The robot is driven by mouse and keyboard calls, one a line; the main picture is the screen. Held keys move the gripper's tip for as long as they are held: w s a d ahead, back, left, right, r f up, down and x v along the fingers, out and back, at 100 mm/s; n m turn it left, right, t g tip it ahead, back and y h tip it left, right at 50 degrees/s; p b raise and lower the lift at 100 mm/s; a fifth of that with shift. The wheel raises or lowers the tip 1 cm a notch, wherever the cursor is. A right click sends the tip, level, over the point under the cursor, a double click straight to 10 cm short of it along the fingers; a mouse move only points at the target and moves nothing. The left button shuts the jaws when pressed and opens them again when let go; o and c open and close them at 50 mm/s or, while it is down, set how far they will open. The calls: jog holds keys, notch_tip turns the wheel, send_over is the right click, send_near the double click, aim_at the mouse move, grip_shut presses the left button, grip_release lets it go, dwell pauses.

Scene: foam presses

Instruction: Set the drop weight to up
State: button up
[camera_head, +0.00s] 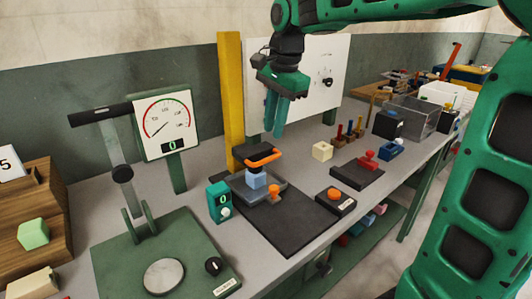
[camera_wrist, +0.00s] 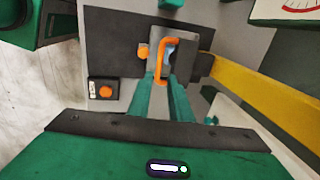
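The drop weight appears to be the dark block with an orange handle (camera_head: 263,157) beside the foot of the yellow column (camera_head: 231,100). It sits low, just above or on a light blue foam block (camera_head: 256,180); I cannot tell whether they touch. In the wrist view the orange handle (camera_wrist: 161,60) is a bracket shape, with blue foam partly hidden beneath. My gripper (camera_head: 275,134) points down, above and slightly right of the handle, clear of it. In the wrist view its fingers (camera_wrist: 166,82) stand apart with nothing between them, partly overlapping the handle's near end.
The dark base plate (camera_head: 296,226) carries an orange knob (camera_head: 273,192). A teal display box (camera_head: 219,203) stands left, an orange button box (camera_head: 335,200) right. A white board (camera_head: 310,80) rises behind my gripper.

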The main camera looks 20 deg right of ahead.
aim_at(269, 158)
jog(key=f, duration=0.3)
jog(key=w+f, duration=0.1)
jog(key=f, duration=0.5)
jog(key=shift+w+a, duration=0.25)
jog(key=shift+r, duration=0.1)
